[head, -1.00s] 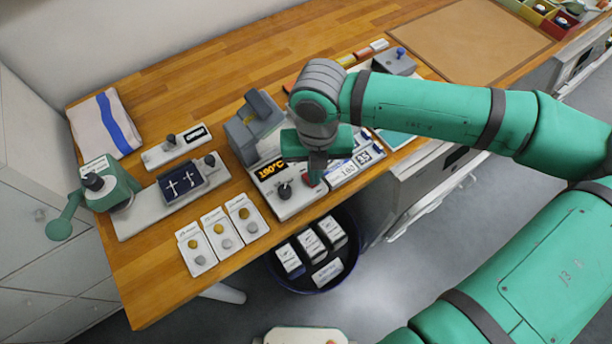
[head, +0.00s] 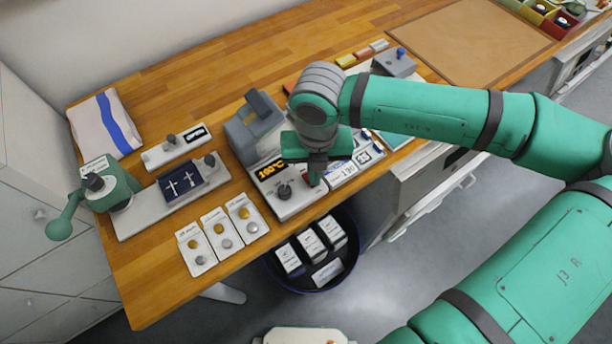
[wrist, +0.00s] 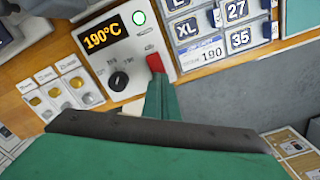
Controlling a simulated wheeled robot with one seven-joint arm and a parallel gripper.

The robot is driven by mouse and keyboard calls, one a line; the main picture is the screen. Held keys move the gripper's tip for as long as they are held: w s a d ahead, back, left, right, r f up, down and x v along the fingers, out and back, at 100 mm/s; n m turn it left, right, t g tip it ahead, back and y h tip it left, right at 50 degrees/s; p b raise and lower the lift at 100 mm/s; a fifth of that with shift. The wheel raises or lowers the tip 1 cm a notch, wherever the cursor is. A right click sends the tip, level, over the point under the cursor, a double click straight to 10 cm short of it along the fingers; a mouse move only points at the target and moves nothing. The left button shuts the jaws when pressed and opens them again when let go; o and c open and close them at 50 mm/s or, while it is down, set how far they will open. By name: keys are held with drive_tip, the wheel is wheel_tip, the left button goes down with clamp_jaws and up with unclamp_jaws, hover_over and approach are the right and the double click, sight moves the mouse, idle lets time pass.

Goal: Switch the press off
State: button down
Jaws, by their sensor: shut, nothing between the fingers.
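The press (head: 250,124) stands near the bench's front edge, with a pale control panel (wrist: 133,74) on its front. In the wrist view the panel's display (wrist: 103,33) glows orange with 190°C. A round indicator (wrist: 139,18) shows white with a green ring. A black knob (wrist: 119,81) sits below the display, and a red switch (wrist: 154,62) is to its right. My gripper (wrist: 158,78) is shut and empty, its tips at the lower end of the red switch. I cannot tell whether they touch it. In the head view my gripper (head: 316,178) hides most of the switch.
Size labels and a 190 card (wrist: 210,54) lie right of the panel. Several carded buttons (head: 220,235) lie to the left, beside a green hand press (head: 115,188). A dark bin (head: 318,265) with boxes stands below the bench edge. A folded towel (head: 104,124) lies at the back left.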

drive_tip(key=shift+f, duration=0.5)
idle(0.3)
wheel_tip(320, 180, up, 7)
idle(1.0)
idle(0.5)
